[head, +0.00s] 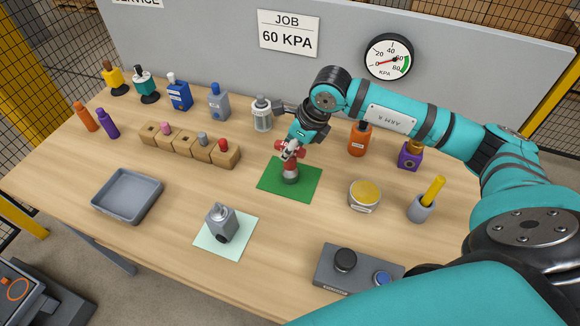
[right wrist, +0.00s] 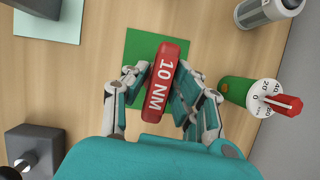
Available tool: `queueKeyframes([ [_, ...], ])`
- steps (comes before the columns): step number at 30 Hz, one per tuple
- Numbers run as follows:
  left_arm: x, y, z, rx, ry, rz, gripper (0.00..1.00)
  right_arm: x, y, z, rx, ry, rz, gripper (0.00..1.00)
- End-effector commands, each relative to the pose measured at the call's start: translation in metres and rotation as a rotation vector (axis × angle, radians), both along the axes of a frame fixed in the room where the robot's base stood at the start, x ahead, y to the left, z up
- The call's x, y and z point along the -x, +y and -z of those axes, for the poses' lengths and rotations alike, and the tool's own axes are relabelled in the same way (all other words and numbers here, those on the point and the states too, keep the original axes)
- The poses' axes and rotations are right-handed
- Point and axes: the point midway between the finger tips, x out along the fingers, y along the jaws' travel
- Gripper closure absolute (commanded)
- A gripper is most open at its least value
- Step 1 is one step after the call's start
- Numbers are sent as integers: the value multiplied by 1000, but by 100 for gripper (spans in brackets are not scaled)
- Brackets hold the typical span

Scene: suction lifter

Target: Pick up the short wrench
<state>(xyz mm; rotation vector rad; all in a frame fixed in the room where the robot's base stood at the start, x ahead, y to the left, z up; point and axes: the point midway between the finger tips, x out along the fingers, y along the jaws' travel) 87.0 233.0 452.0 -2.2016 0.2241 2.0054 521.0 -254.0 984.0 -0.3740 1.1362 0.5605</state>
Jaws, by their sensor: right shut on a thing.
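The short wrench, a red piece marked 10 NM (right wrist: 160,82), is between the fingers of my right gripper (right wrist: 164,72) in the right wrist view. In the head view my right gripper (head: 291,148) points down over the green mat (head: 308,190), shut on the wrench. A red part and a grey rounded lower end (head: 290,172) of it show below the fingers, over the mat. I cannot tell whether it touches the mat. My left gripper is not in view.
Near the wrench stand a grey bottle (head: 262,115), an orange bottle (head: 360,140) and a yellow-topped tin (head: 364,195). A green cylinder with a dial (right wrist: 266,96) is close by in the right wrist view. A grey tray (head: 127,195) is at left.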

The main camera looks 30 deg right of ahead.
Motion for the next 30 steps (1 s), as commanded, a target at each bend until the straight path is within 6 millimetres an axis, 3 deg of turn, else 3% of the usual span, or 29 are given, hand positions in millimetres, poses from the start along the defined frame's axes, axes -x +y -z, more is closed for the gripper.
queueKeyframes([
  [17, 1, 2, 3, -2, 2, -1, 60, -1, 0, -5, 0, -4, 0, 100],
  [25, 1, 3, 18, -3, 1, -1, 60, -2, 0, -33, -1, -8, 1, 100],
  [30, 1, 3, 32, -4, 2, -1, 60, 34, -3, -34, 4, -2, -1, 100],
])
